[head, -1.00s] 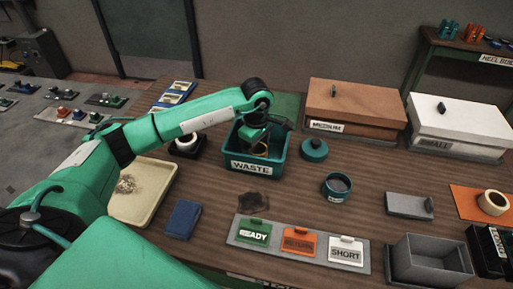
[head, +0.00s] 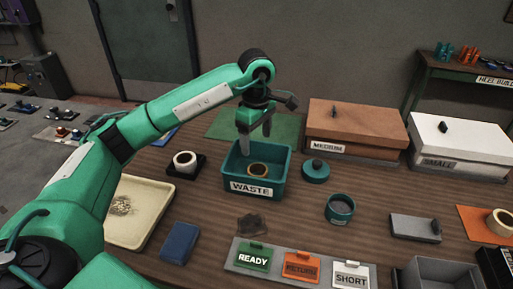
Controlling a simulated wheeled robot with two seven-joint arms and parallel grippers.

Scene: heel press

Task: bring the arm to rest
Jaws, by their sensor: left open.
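My left arm reaches in from the left, and its gripper (head: 254,138) hangs with its fingers pointing down above the back part of the teal bin labelled WASTE (head: 239,189). The fingers are apart and hold nothing. A ring with a tan rim and dark middle (head: 257,170) lies inside the bin, below and clear of the fingertips. My right gripper does not show.
A tape roll on a dark stand (head: 186,162) and a cream tray (head: 140,212) stand left of the bin. A teal lid (head: 315,171), a teal cup (head: 340,208) and the brown MEDIUM box (head: 355,126) stand to the right. READY, RETURN and SHORT cards (head: 299,264) lie in front.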

